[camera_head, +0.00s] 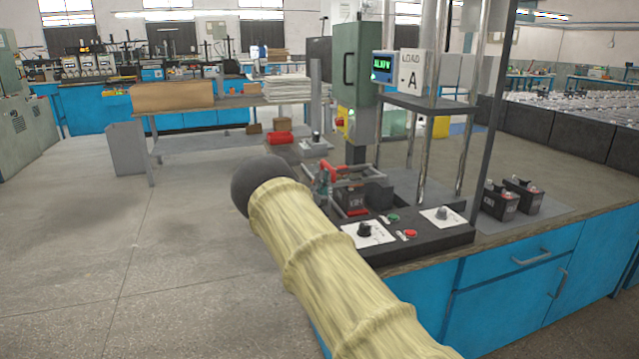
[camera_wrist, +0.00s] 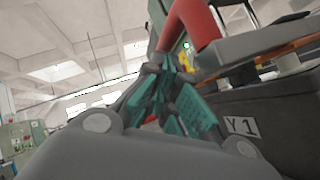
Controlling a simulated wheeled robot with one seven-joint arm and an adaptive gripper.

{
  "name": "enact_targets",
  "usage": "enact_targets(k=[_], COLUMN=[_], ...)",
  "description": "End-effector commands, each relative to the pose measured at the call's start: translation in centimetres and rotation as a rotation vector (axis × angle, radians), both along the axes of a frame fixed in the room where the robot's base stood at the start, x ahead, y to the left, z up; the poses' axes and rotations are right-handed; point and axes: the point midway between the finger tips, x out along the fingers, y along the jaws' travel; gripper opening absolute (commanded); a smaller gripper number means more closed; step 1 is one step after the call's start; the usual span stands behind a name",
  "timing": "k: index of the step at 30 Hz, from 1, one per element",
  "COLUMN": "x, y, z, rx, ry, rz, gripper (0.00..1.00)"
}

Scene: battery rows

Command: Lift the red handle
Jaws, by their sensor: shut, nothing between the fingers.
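The red handle (camera_head: 333,172) shows in the head view as a red curved end on a grey frame in the test station, above a black battery (camera_head: 353,198). In the wrist view the red handle (camera_wrist: 190,28) rises large at the top, close to my fingertips. My gripper (camera_wrist: 172,105), with teal finger pads, is shut and empty, just below and beside the handle; I cannot tell whether it touches. In the head view my gripper (camera_head: 323,185) is small and partly hidden behind my padded arm. The wrist view also shows a dark battery case marked Y1 (camera_wrist: 243,127) at right.
Metal posts (camera_head: 434,150) and a green cabinet (camera_head: 358,62) stand behind the handle. A control panel (camera_head: 415,236) with knobs and buttons lies in front. Two batteries (camera_head: 511,200) sit on a grey mat at right. The floor at left is clear.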

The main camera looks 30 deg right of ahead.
Motion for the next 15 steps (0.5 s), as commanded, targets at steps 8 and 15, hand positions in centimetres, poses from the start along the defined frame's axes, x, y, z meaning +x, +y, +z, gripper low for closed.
enact_targets(k=[8,15], x=[0.0,0.0], y=[0.0,0.0], z=[0.1,1.8], rx=[0.004,0.066], ry=[-0.002,-0.017], rz=[-0.001,0.0], gripper=[0.0,0.0])
